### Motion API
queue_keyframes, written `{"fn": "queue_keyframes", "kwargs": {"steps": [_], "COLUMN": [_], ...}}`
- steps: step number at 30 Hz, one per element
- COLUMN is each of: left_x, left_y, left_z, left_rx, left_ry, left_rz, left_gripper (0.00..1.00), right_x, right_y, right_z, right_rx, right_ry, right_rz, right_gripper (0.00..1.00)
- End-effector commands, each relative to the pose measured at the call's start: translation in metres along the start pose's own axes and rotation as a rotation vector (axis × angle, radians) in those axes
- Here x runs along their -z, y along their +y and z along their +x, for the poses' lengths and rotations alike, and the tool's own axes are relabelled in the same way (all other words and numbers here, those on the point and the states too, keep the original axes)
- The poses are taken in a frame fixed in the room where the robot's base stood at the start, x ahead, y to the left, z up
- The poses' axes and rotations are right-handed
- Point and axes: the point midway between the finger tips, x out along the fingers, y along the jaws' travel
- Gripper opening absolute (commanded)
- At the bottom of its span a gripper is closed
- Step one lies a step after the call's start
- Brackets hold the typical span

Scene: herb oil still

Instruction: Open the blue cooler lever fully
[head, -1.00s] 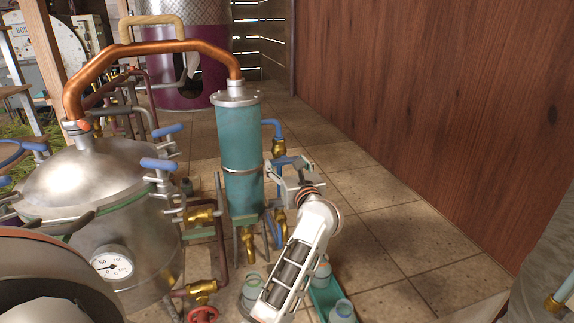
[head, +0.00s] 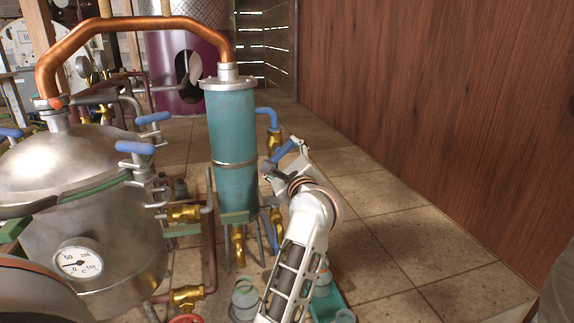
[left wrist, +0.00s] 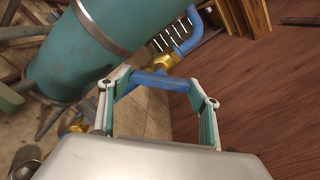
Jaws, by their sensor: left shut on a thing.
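The cooler is an upright teal cylinder (head: 232,130) with a metal band, and it also shows in the left wrist view (left wrist: 75,55). A blue pipe (head: 267,114) runs from its right side down to a brass valve (head: 273,142). The blue lever (head: 283,152) at this valve slants up to the right. My left gripper (head: 287,163) is shut on the lever. In the left wrist view the lever (left wrist: 160,82) lies across between the two fingertips (left wrist: 163,85). The fingers partly hide it in the head view. My right gripper is not in view.
A steel pot (head: 85,190) with a gauge (head: 78,262) and blue clamp handles stands left of the cooler. A copper pipe (head: 135,30) arches between them. Bottles stand near a teal tray (head: 332,300) below my arm. Tiled floor is clear toward the wooden wall (head: 430,110).

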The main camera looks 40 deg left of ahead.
Motion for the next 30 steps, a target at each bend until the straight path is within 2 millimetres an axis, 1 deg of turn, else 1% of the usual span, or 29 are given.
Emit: {"fn": "queue_keyframes", "kwargs": {"steps": [1, 4, 18, 25, 27, 30], "left_x": [0.009, 0.009, 0.009, 0.007, 0.006, 0.005], "left_y": [0.006, 0.006, 0.006, 0.004, 0.004, 0.003], "left_z": [0.001, 0.001, 0.001, 0.001, 0.001, 0.001], "left_rx": [-0.004, -0.006, -0.007, -0.006, -0.006, -0.005], "left_ry": [0.005, 0.005, 0.005, 0.003, 0.003, 0.003], "left_rz": [-0.041, -0.136, -0.572, -0.741, -0.78, -0.827], "left_gripper": [0.41, 0.41, 0.41, 0.41, 0.41, 0.41], "right_x": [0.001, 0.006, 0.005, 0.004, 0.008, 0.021], "right_y": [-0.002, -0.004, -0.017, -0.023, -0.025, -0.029], "right_z": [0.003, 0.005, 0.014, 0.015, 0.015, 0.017], "right_rx": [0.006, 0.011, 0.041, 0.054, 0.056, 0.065], "right_ry": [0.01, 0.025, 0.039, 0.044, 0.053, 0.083], "right_rz": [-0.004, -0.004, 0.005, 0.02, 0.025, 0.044], "right_gripper": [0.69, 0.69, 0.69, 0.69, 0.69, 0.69]}}
